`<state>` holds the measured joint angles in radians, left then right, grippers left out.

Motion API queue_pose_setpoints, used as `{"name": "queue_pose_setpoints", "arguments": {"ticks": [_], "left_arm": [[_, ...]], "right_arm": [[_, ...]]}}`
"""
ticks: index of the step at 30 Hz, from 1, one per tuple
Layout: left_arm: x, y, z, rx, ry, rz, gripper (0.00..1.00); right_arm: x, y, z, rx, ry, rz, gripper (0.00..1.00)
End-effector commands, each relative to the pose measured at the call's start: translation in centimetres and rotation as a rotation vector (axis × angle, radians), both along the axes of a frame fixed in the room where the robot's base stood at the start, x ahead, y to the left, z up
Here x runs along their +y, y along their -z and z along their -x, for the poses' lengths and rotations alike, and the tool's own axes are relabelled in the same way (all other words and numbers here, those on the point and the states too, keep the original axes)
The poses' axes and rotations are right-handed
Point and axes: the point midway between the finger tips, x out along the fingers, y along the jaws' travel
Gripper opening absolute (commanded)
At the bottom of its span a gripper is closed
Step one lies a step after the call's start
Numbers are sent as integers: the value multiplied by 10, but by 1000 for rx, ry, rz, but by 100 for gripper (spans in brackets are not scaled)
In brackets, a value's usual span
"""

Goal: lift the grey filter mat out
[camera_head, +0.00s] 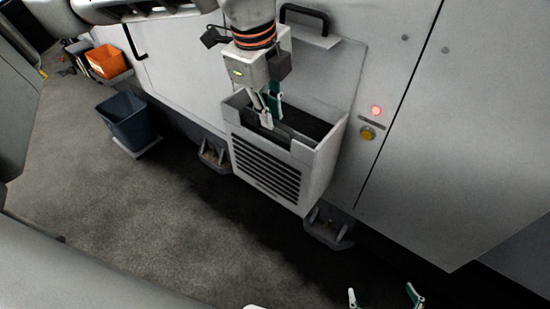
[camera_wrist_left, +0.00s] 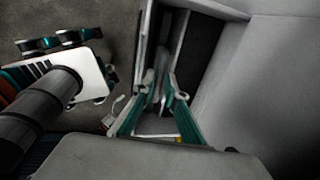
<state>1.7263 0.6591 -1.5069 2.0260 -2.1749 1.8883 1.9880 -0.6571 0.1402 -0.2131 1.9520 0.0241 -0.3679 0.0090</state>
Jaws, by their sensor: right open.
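The filter housing (camera_head: 272,168) is a light grey open-topped box with a slotted front, fixed to the machine's wall. Dark grey material, which looks like the filter mat (camera_head: 305,121), shows inside its top opening. My left gripper (camera_head: 268,108) points down into the left part of the opening. In the left wrist view, its teal fingers (camera_wrist_left: 163,88) stand a little apart with a narrow grey strip between them. Whether they press on it is unclear. My right gripper (camera_head: 384,294) is open and empty at the bottom edge of the head view, away from the housing.
A blue-grey bin (camera_head: 129,121) stands on the floor left of the housing, with an orange bin (camera_head: 106,61) further back. A black handle (camera_head: 304,17) is above the housing. A lit red button (camera_head: 376,110) is to its right. The floor in front is clear.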

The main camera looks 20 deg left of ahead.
Motion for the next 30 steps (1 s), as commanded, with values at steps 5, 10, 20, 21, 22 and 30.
{"name": "queue_pose_setpoints", "arguments": {"ticks": [5, 10, 20, 21, 22, 30], "left_arm": [[-1, 23, -4, 2, 1, 0, 12], [-2, 30, -5, 0, 1, 1, 12], [-2, 30, -5, 0, 1, 1, 0], [-2, 30, -5, -1, 1, 1, 0], [-2, 30, -5, -1, 1, 1, 0], [-2, 27, -6, -2, 1, 1, 0]], "right_arm": [[0, -12, -8, -18, 0, -2, 100], [1, -17, -11, -27, 1, -4, 100], [1, -16, -10, -27, 1, -3, 100], [0, -15, -10, -26, 1, -3, 100], [0, -15, -10, -25, 1, -3, 100], [0, -11, -8, -19, 1, -1, 100]]}}
